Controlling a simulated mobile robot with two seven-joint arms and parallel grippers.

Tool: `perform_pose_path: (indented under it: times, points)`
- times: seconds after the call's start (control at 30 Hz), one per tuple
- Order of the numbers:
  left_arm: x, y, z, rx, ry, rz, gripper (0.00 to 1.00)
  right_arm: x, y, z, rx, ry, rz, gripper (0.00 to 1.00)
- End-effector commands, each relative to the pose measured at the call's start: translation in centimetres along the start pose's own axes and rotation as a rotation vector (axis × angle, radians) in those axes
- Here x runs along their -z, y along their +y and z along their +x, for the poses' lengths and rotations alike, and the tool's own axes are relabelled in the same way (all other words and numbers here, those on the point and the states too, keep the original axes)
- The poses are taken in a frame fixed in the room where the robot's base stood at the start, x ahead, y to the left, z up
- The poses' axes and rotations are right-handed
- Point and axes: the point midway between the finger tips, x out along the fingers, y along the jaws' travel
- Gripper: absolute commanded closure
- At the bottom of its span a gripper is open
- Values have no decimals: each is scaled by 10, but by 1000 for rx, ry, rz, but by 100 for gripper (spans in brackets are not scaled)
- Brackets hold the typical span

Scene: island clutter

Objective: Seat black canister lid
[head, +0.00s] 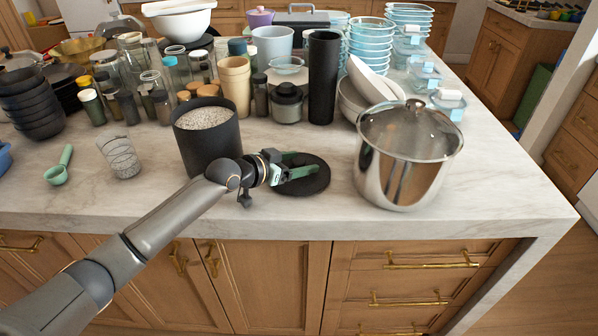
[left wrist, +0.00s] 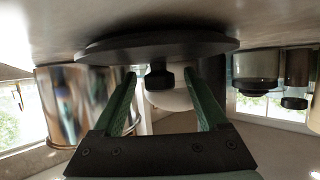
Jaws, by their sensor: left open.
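The black canister (head: 208,150) stands upright and open on the counter, filled with pale speckled grains. Its black round lid (head: 312,184) lies flat on the counter to the right of the canister. My left gripper (head: 303,165) reaches over the lid from the left with green fingers spread. In the left wrist view, which looks upside down, the lid (left wrist: 150,45) shows its knob (left wrist: 160,77) between the two open fingers (left wrist: 165,88). The knob looks clear of both fingers; depth is hard to judge. Part of the lid is hidden under the gripper in the head view. My right gripper is not seen.
A steel pot with glass lid (head: 408,155) stands close right of the black lid. Jars, a black tumbler (head: 323,80) and bowls crowd behind. The front counter strip is clear.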

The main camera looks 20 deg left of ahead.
Motion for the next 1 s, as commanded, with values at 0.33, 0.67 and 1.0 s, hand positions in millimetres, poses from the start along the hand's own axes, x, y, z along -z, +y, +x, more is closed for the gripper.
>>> perform_pose_path:
  times: [0.33,0.67,1.0]
  points:
    - [0,0,2,-1,0,0,34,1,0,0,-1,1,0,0]
    - [0,0,2,0,0,0,71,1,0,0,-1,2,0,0]
    - [0,0,1,0,-1,0,100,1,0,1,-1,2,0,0]
